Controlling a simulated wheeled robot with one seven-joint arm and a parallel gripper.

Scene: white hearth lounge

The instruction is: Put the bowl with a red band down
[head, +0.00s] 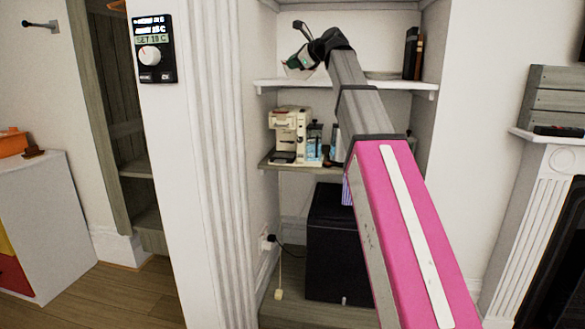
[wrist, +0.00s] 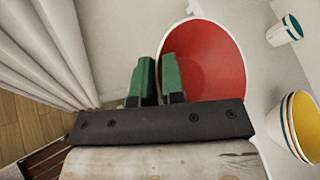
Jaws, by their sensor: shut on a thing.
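The bowl (wrist: 215,65) has a white outside and a red inside in the wrist view. My gripper (wrist: 157,65) has green fingers and is shut on the bowl's left rim, one finger on each side of the wall. In the head view my arm reaches up into the wall alcove, and my gripper (head: 303,56) is at the left end of the upper shelf (head: 345,85). Only a small pale part of the bowl shows below it there. I cannot tell whether the bowl touches the shelf.
A yellow-lined bowl (wrist: 303,125) and a teal-and-white cup (wrist: 291,27) are right of the held bowl. Dark books (head: 412,53) stand at the upper shelf's right. A coffee machine (head: 290,134) is on the lower shelf. The fluted trim (head: 215,150) borders the alcove's left.

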